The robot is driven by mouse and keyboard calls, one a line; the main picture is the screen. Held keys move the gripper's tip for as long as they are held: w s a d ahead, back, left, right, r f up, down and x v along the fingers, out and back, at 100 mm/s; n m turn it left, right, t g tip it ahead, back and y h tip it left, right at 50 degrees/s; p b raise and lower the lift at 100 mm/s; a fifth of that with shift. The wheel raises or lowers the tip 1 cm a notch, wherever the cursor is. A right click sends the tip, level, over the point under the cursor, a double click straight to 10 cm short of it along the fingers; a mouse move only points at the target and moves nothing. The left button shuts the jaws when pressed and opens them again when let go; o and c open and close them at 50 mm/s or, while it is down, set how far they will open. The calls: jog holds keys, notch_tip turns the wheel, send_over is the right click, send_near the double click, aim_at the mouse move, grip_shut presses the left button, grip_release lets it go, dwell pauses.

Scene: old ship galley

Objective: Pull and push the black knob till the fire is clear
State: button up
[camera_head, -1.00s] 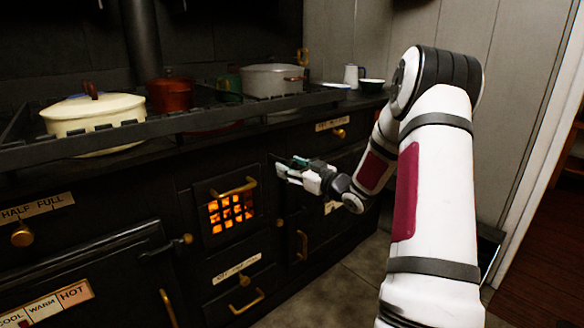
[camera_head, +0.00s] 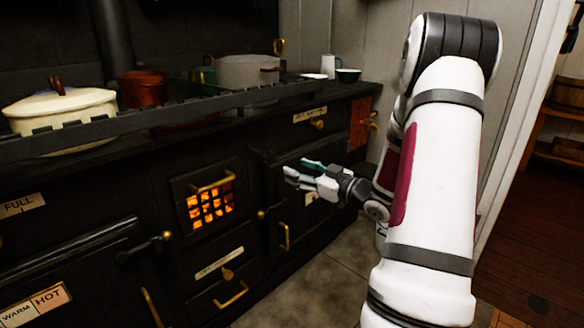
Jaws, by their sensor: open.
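The fire glows orange behind the square grate (camera_head: 210,205) in the front of the black stove. A brass handle (camera_head: 212,183) sits above that grate. My gripper (camera_head: 296,168) is open and empty in front of the stove, to the right of the grate, with its fingers pointing left. It appears apart from the stove front. I cannot pick out a black knob for certain. A dark lever with a brass end (camera_head: 163,237) sits left of the grate, and a small brass knob (camera_head: 317,124) shows on a labelled drawer. My gripper and arm hide part of the stove's right side.
A cream pot (camera_head: 62,110), a red pot (camera_head: 143,88) and a grey pot (camera_head: 248,72) stand behind the stovetop rail (camera_head: 190,106). Bare floor (camera_head: 310,290) lies before the stove.

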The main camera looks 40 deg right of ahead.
aim_at(267, 156)
jog(key=shift+s, duration=0.1)
jog(key=shift+r, duration=0.1)
jog(key=c, duration=0.7)
jog(key=shift+d+r+m+p, duration=0.15)
jog(key=shift+r+m+p, duration=0.05)
jog(key=shift+m+p, duration=0.5)
jog(key=c, duration=0.5)
jog(key=m+p, duration=0.2)
jog(key=r+m+p, duration=0.1)
jog(key=shift+s+d+r+g+p, duration=0.1)
jog(key=shift+s+d+g+p, duration=0.15)
jog(key=shift+d+g+p, duration=0.15)
jog(key=s+d+r+m+g+p, duration=0.25)
jog(key=s+m+p, duration=0.25)
jog(key=m+p, duration=0.9)
jog(key=a+b+x, duration=0.1)
jog(key=b+x, duration=0.3)
jog(key=x, duration=1)
jog(key=shift+a+r+m+y, duration=0.15)
jog(key=shift+m+y, duration=0.15)
jog(key=shift+m, duration=0.1)
